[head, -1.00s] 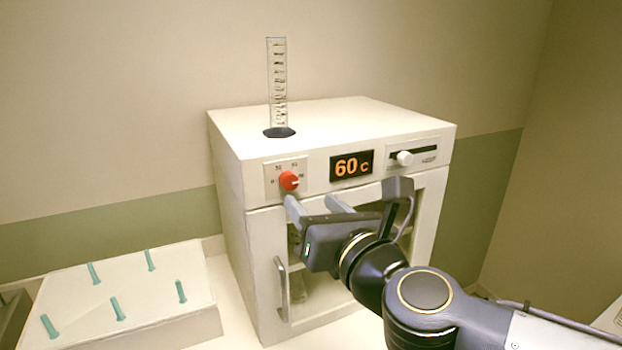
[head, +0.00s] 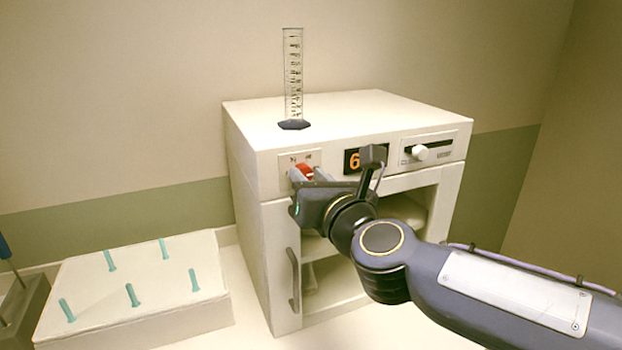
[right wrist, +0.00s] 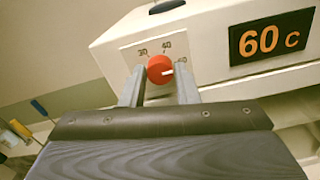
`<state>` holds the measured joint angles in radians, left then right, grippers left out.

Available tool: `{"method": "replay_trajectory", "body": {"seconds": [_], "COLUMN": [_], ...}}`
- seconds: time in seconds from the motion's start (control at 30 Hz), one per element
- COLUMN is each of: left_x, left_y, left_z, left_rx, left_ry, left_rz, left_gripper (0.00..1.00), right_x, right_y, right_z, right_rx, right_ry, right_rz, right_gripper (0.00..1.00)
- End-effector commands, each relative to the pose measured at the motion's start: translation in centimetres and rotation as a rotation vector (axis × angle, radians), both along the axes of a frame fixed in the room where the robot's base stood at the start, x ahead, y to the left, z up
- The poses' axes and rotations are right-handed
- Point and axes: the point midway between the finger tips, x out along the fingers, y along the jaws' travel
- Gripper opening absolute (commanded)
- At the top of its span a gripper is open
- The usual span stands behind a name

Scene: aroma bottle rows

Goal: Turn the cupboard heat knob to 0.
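The red heat knob (head: 303,172) sits on the upper left front of the white cupboard (head: 255,140). In the right wrist view the knob (right wrist: 160,69) has its white mark pointing right, and the display (right wrist: 263,38) reads 60 C. My right gripper (head: 307,177) is at the knob and partly hides it and the display. In the wrist view its two fingers (right wrist: 160,80) stand either side of the knob, with slight gaps apparent. Whether either finger touches it is unclear. My left gripper is not in view.
A white slider (head: 420,153) is right of the display. A graduated cylinder (head: 293,85) stands on the cupboard top. The door handle (head: 294,280) is below the knob. A white board with several teal pegs (head: 165,323) lies at left.

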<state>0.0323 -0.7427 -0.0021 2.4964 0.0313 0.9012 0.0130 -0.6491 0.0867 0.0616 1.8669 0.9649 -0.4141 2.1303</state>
Motion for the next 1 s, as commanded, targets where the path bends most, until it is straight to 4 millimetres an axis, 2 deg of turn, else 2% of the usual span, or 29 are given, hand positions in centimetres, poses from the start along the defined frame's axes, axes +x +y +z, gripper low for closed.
{"method": "replay_trajectory", "body": {"seconds": [0.03, 0.17, 0.57, 1.0], "left_x": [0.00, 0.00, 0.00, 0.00], "left_y": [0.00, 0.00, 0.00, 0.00], "left_z": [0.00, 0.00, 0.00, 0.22], "left_rx": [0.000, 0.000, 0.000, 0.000], "left_ry": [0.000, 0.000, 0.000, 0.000], "left_rz": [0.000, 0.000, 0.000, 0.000], "left_gripper": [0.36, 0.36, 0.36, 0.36], "right_x": [-0.01, -0.02, -0.02, -0.05], "right_y": [0.00, -0.01, 0.00, 0.10], "right_z": [0.00, 0.00, -0.01, -0.03], "right_rx": [0.000, 0.000, -0.072, -0.408], "right_ry": [0.000, 0.000, -0.030, -0.167], "right_rz": [0.000, 0.000, 0.000, 0.000], "right_gripper": [0.21, 0.04, 0.04, 0.04]}}
